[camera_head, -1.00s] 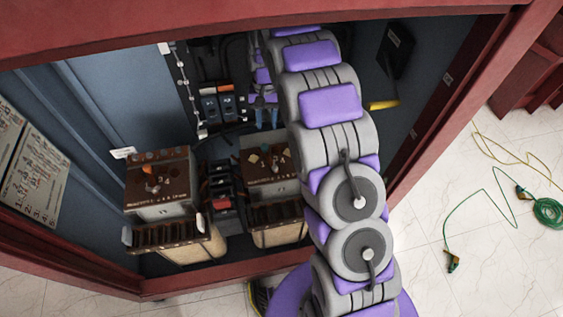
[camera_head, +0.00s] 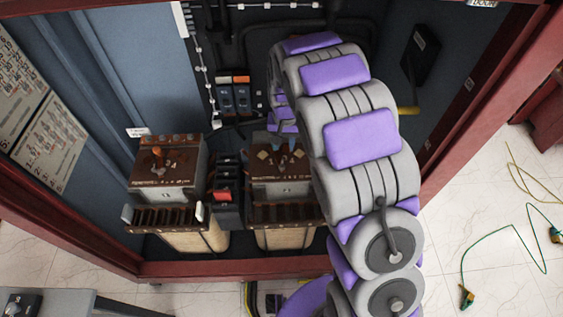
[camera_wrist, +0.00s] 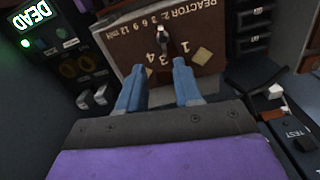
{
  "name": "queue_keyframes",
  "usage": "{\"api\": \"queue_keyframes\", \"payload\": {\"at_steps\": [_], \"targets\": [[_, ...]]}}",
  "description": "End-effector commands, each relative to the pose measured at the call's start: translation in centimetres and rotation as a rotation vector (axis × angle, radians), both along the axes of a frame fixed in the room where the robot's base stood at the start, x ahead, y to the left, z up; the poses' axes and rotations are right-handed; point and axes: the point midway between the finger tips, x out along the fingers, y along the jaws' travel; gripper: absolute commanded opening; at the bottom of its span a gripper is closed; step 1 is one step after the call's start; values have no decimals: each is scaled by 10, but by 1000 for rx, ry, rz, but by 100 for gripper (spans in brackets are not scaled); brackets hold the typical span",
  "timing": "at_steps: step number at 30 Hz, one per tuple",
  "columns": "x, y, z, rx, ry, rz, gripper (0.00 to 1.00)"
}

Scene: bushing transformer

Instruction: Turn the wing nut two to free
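The reactor 2 box (camera_wrist: 205,30) has a brown face with the numbers 1, 3 and 4 around a small metallic wing nut (camera_wrist: 163,42). The box also shows in the head view (camera_head: 287,185), right of a similar box. The wing nut is hard to make out in the head view. My gripper (camera_wrist: 158,67) is open and empty. Its two blue fingers point at the brown face, one on each side of the wing nut's line and short of it. In the head view the blue fingertips (camera_head: 282,144) are at the box's far edge.
A second reactor box (camera_head: 168,160) with an orange-brown knob stands at the left. Dark switches (camera_head: 226,190) sit between the boxes. The red cabinet frame (camera_head: 235,268) borders the front.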

Motion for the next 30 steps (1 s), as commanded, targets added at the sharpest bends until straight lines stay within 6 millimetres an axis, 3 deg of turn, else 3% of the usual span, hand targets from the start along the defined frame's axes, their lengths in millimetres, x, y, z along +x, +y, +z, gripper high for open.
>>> {"api": "queue_keyframes", "payload": {"at_steps": [6,12,22,29,30], "targets": [[-2,10,-48,-11,5,1,34],[-2,15,-80,-17,5,2,34],[0,3,-96,-3,1,0,34],[0,8,-97,-10,2,2,37],[0,9,-97,-11,1,2,34]]}}
